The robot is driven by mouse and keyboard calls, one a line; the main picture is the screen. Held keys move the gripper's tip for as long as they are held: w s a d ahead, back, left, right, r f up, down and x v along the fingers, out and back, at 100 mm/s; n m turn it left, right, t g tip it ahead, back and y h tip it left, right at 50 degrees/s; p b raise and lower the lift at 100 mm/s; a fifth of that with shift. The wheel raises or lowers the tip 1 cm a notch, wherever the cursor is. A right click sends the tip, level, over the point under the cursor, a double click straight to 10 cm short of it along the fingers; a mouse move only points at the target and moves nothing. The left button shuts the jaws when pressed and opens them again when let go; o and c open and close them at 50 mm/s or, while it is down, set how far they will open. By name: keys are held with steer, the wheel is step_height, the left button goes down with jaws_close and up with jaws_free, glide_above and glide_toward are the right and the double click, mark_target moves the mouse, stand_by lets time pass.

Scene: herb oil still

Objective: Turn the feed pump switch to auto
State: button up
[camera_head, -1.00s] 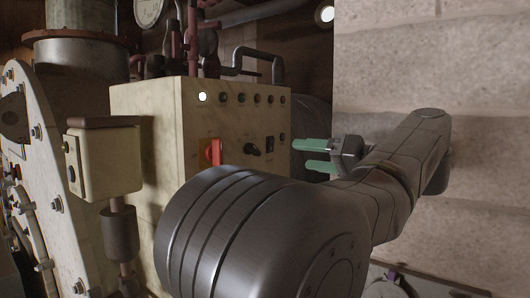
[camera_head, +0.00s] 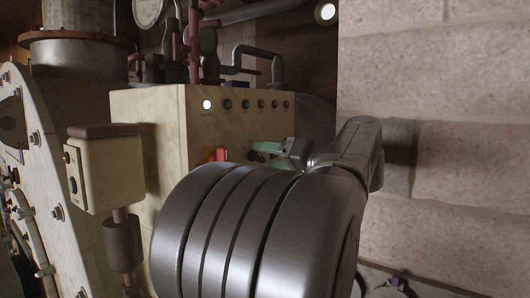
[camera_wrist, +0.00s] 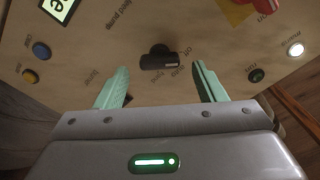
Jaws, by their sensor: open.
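The black rotary switch (camera_wrist: 158,58) sits on the cream control panel, with a small label near it that looks like it includes the word "pump". In the wrist view my gripper (camera_wrist: 160,68) is open, with one green finger on each side of the switch, and no contact is visible. In the head view my gripper (camera_head: 268,147) is at the panel face and the switch (camera_head: 256,156) is partly hidden behind it. The exact pointer setting of the switch is hard to read.
A red rotary handle on a yellow plate (camera_head: 217,154) is left of the switch. A lit white lamp (camera_head: 207,104) heads a row of buttons and lamps. Blue (camera_wrist: 41,51) and yellow (camera_wrist: 30,76) buttons show in the wrist view. A stone wall (camera_head: 440,130) stands at right.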

steer(key=shift+x, duration=1.05)
steer(key=c, duration=1)
steer(key=shift+m, duration=0.3)
steer(key=shift+w+f+m+p, duration=0.1)
steer(key=shift+m+p, duration=0.95)
steer(key=shift+m, duration=1.25)
steer(key=shift+f+m+p, duration=0.1)
steer(key=shift+m+p, duration=0.95)
steer(key=shift+m, duration=1.25)
